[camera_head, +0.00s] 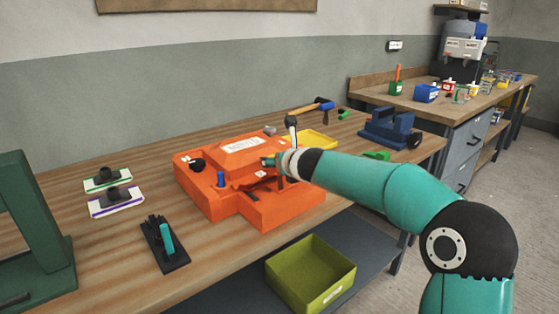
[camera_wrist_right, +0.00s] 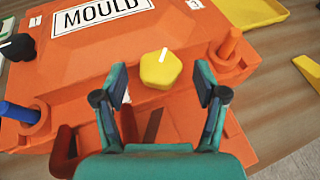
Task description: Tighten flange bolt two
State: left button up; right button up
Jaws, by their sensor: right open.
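The orange mould (camera_head: 205,185) sits on the wooden bench; its "MOULD" label shows in the right wrist view (camera_wrist_right: 100,14). Several coloured knobs and bolts stand on it: a yellow knob with a white pointer mark (camera_wrist_right: 160,69), a black one (camera_wrist_right: 17,47), a blue one (camera_wrist_right: 20,113) and an orange one (camera_wrist_right: 229,43). I cannot tell which is flange bolt two. My right gripper (camera_wrist_right: 160,84) is open, its fingers on either side of the yellow knob's near edge, with gaps on both sides. In the head view it (camera_head: 272,160) is over the mould. My left gripper is out of view.
A yellow tray (camera_head: 318,140), a hammer (camera_head: 312,108) and a blue vise (camera_head: 392,128) are behind and right of the mould. An olive bin (camera_head: 308,285) stands below the bench front.

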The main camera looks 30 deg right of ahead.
jog(key=v, duration=1.1)
jog(key=shift+s+a, duration=0.1)
jog(key=shift+s, duration=0.05)
jog(key=shift+s+a+r, duration=0.1)
jog(key=shift+s, duration=0.25)
